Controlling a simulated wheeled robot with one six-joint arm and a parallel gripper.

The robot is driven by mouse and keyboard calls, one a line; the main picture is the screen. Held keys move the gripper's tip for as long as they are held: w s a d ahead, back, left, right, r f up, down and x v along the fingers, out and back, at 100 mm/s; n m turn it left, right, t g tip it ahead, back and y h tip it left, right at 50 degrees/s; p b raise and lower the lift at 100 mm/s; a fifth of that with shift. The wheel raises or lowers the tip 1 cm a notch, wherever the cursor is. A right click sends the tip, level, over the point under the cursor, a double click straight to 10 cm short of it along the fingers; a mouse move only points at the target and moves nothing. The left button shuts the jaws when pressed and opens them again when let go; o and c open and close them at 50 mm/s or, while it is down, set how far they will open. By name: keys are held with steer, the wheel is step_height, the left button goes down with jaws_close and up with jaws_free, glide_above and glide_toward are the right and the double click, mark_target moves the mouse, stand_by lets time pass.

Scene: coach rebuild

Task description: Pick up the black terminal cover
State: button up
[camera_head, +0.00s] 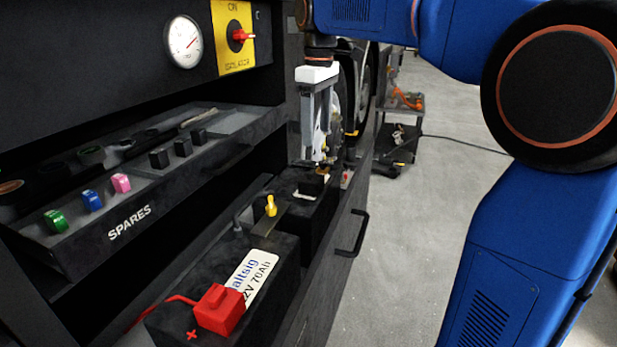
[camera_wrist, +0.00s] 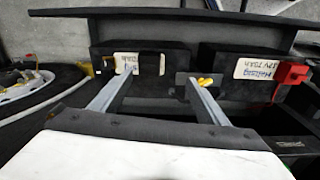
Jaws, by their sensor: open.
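The black terminal cover (camera_head: 312,186) is a small dark block on top of the far battery (camera_head: 318,212). In the wrist view the cover (camera_wrist: 151,64) is dark on the black battery, beside its white label, and lies just past and between my fingertips. My gripper (camera_head: 316,158) points down above the far battery, close over the cover. In the wrist view my gripper (camera_wrist: 160,79) has its two grey fingers apart with nothing held between them. The exact height gap to the cover is hard to tell.
The near battery (camera_head: 275,310) carries a red terminal cover (camera_head: 220,310). A yellow-handled part (camera_head: 271,206) stands between the batteries. The spares tray (camera_head: 95,235) holds coloured parts and three black blocks at left. A drawer handle (camera_head: 354,236) projects right; the floor (camera_head: 425,210) there is clear.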

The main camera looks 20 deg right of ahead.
steer(key=w, duration=0.3)
steer(key=n, duration=0.1)
glide_toward(311, 171)
steer(key=f, duration=0.6)
steer(key=shift+a+f, duration=0.25)
steer(key=shift+a, duration=0.15)
steer(key=shift+w+d+f, duration=0.1)
steer(key=shift+d+f, duration=0.1)
steer(key=shift+f, duration=1.15)
steer(key=shift+d+f, duration=0.2)
steer(key=shift+f, duration=1.2)
steer(key=shift+c, duration=0.4)
steer(key=c, duration=1)
